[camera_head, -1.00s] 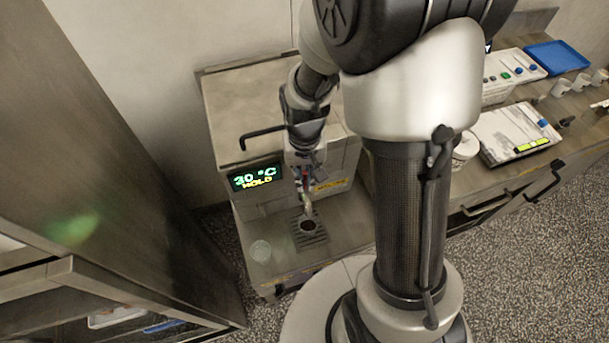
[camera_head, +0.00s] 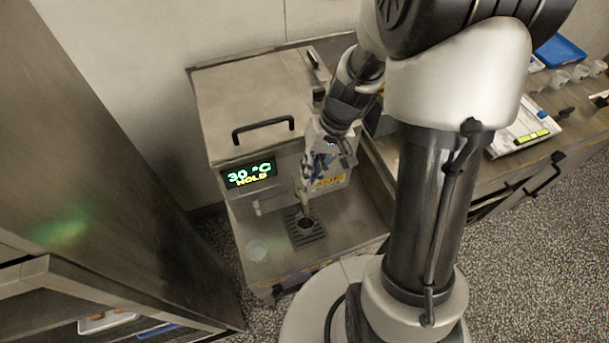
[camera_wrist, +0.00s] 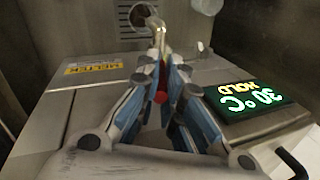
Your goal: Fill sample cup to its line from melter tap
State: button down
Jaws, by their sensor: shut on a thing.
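The melter (camera_head: 250,110) is a steel box whose green and yellow display (camera_head: 249,175) reads 30 °C HOLD. My gripper (camera_head: 310,184) is at the tap on its front. In the wrist view my gripper (camera_wrist: 162,72) is shut around the tap handle, with a red knob (camera_wrist: 160,97) between the fingers. The metal spout (camera_wrist: 156,28) reaches out past the fingertips. Below it a round rim with a dark inside (camera_head: 305,224) sits on the slotted drip grate (camera_head: 308,242). I cannot tell its fill level or see a line. A clear cup (camera_head: 257,250) stands left of the grate.
A tall steel cabinet (camera_head: 100,150) stands close on the left. A counter at the right holds white cups (camera_head: 558,80), a blue tray (camera_head: 558,50) and a white board (camera_head: 520,132). The melter's lid handle (camera_head: 263,130) sticks up near my arm.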

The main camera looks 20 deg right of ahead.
jog(key=shift+d+f+y+b, duration=0.25)
jog(key=shift+d+y+b, duration=0.3)
jog(key=shift+y, duration=0.15)
jog(key=c, duration=1.9)
grip_release()
jog(key=shift+r, duration=0.1)
jog(key=shift+o, duration=0.7)
jog(key=shift+w+r, duration=0.1)
jog(key=shift+r, duration=0.05)
jog(key=shift+o, duration=0.5)
jog(key=v, duration=1.1)
jog(key=shift+d+r, duration=0.2)
jog(key=shift+r, duration=0.05)
